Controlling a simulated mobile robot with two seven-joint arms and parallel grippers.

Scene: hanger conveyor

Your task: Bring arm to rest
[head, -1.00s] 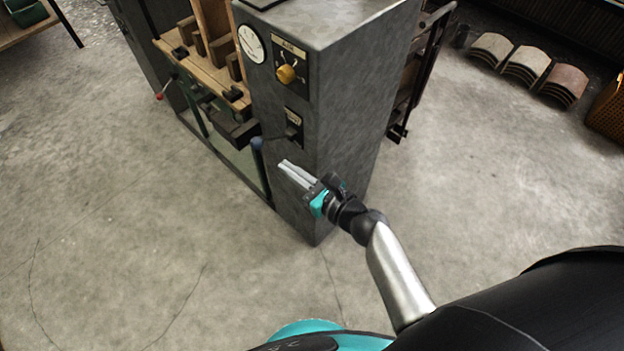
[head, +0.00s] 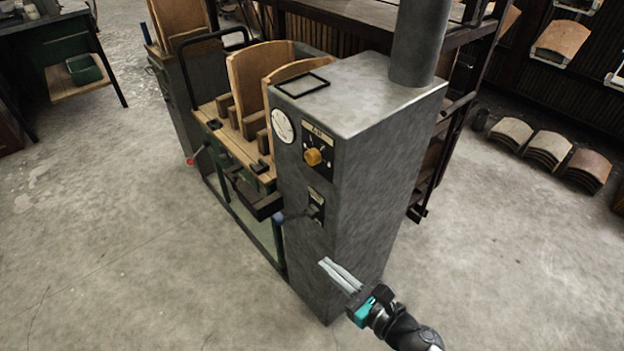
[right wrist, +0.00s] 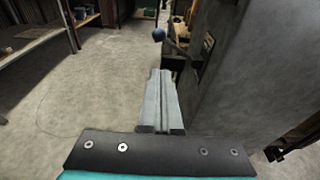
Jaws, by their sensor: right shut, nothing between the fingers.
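My right gripper (head: 340,275) is shut and empty in the head view. It is in front of the lower part of a tall grey metal cabinet (head: 345,170), near its front edge. In the right wrist view its two grey fingers (right wrist: 160,100) lie together, with the cabinet side (right wrist: 240,85) close on the right. I cannot tell whether the fingers touch the cabinet. My left gripper does not show in either view.
The cabinet carries a dial gauge (head: 283,125), a yellow knob (head: 313,157) and a switch (head: 316,206). Curved tile stacks (head: 547,152) sit at the right. Open concrete floor (head: 120,240) lies at the left.

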